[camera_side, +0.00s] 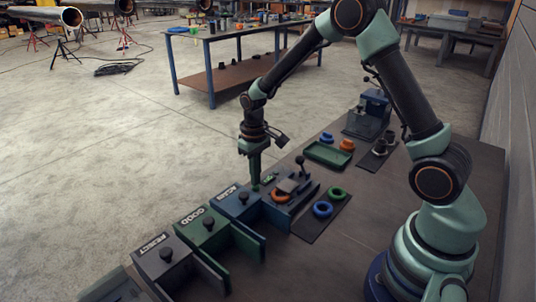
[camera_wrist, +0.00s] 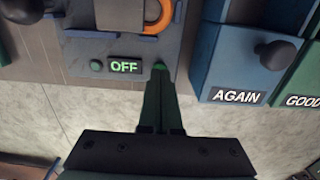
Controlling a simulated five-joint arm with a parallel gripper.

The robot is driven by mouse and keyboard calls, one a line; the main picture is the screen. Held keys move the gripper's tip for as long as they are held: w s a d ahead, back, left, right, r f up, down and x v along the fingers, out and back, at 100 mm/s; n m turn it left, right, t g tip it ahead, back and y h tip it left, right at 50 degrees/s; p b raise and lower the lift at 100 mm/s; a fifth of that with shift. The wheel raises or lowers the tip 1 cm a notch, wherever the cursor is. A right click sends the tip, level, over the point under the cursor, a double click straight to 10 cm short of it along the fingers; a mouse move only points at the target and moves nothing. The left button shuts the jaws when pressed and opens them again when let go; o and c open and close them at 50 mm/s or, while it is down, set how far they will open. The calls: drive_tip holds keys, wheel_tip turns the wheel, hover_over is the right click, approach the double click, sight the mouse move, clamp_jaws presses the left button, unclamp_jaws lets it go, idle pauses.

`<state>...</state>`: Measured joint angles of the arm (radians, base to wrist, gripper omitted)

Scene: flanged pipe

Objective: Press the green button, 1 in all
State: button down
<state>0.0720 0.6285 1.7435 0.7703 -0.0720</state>
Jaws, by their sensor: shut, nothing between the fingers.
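The green button (camera_wrist: 159,65) shows as a small bright green spot on the blue-grey test fixture, right at my fingertips in the wrist view. My gripper (camera_wrist: 160,74) is shut and empty, pointing at the button and partly covering it. In the side view my gripper (camera_side: 254,182) points straight down at the edge of the fixture (camera_side: 296,203), and its tips hide the button. I cannot tell whether the tips touch or press it. The display (camera_wrist: 125,66) beside the button reads OFF, with a darker green round spot (camera_wrist: 96,66) on its other side.
An orange ring (camera_side: 280,195) sits in the fixture beside an upright lever (camera_side: 300,163). Close by stand the blue AGAIN bin (camera_side: 244,207), the green GOOD bin (camera_side: 208,229) and the dark REJECT bin (camera_side: 168,262). A dark mat (camera_side: 312,232) holds blue and green rings.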

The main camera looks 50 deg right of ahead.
drive_tip(key=shift+f, duration=0.3)
drive_tip(key=shift+s+f, duration=0.1)
drive_tip(key=shift+f, duration=0.95)
wheel_tip(320, 180, up, 15)
drive_tip(key=shift+w, duration=0.45)
